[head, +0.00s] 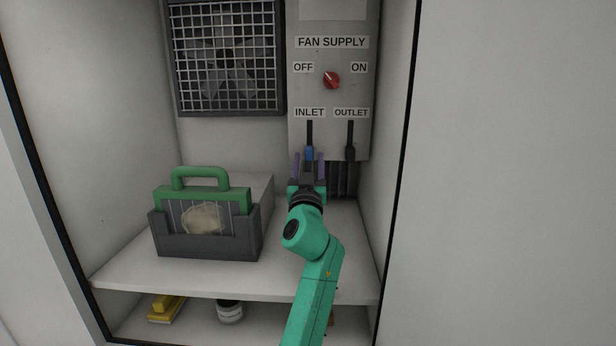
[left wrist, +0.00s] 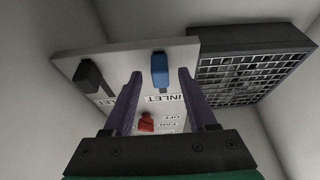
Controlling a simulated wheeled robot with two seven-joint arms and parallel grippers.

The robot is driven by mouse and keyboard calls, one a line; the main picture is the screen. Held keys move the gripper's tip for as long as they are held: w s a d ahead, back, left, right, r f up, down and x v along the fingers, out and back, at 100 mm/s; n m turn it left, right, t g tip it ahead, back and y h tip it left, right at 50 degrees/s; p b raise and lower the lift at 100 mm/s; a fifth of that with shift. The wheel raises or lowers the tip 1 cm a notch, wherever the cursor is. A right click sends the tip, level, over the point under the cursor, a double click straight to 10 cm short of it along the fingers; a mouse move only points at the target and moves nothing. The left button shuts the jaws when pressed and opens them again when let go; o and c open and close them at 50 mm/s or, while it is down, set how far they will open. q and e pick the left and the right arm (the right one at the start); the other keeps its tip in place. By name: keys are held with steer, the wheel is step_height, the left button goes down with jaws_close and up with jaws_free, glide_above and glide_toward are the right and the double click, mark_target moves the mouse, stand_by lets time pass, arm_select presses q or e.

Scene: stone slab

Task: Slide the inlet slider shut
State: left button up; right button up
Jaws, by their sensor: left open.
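The inlet slider (head: 309,153) has a blue knob at the lower end of its vertical slot, under the INLET label on the grey fan supply panel (head: 331,98). In the left wrist view the blue knob (left wrist: 160,68) shows large, just beyond the gap between my fingertips. My left gripper (head: 309,157) is open and empty, with one purple finger to each side of the knob in the picture; I cannot tell whether either touches it. The fingers also show in the left wrist view (left wrist: 160,75). My right gripper is not in view.
The dark outlet slider (head: 350,152) sits close right of the inlet slider. A red knob (head: 331,80) is above. A meshed fan (head: 228,55) is at left. A green-handled filter (head: 202,208) stands in a grey holder on the shelf (head: 130,272). Cabinet walls enclose both sides.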

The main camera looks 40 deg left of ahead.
arm_select(q)
steer(key=b+v, duration=0.2)
steer(key=v, duration=0.9)
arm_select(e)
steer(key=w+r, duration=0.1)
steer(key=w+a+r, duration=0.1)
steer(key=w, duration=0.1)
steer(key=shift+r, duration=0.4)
arm_select(q)
steer(key=shift+w+f, duration=0.1)
steer(key=shift+f, duration=0.05)
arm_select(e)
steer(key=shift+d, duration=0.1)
